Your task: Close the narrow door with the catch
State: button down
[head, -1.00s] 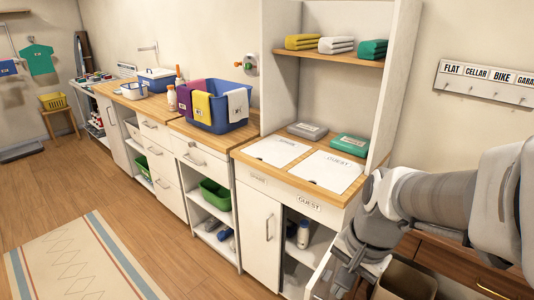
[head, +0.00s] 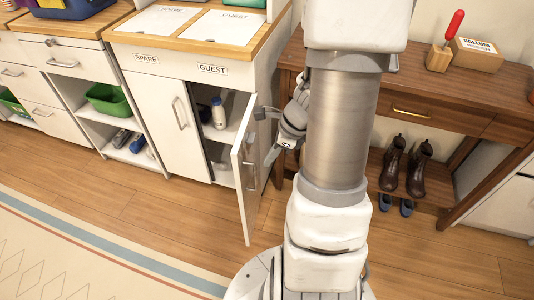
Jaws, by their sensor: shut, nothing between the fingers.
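The narrow white door (head: 247,170) below the GUEST label (head: 212,70) stands wide open, swung out from the right side of its compartment. It has a bar handle on its outer face. I cannot make out a catch clearly. My gripper (head: 271,154) is shut and empty, just right of the door, on its outer side. My arm hides part of the hand, and I cannot tell whether it touches the door. The open compartment (head: 222,135) shows shelves with a white bottle (head: 218,112).
A shut SPARE door (head: 172,118) is to the left, beside open shelves with a green basket (head: 108,99). A wooden table (head: 440,95) with brown boots (head: 405,165) below stands right. Open floor and a rug (head: 60,250) lie in front.

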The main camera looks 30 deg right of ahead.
aim_at(241, 177)
jog(key=w+a+f+b, duration=0.2)
jog(key=w+a+f, duration=0.2)
jog(key=f, duration=0.1)
jog(key=shift+w+a+f+b, duration=0.2)
jog(key=shift+b, duration=0.2)
jog(key=shift+a, duration=0.1)
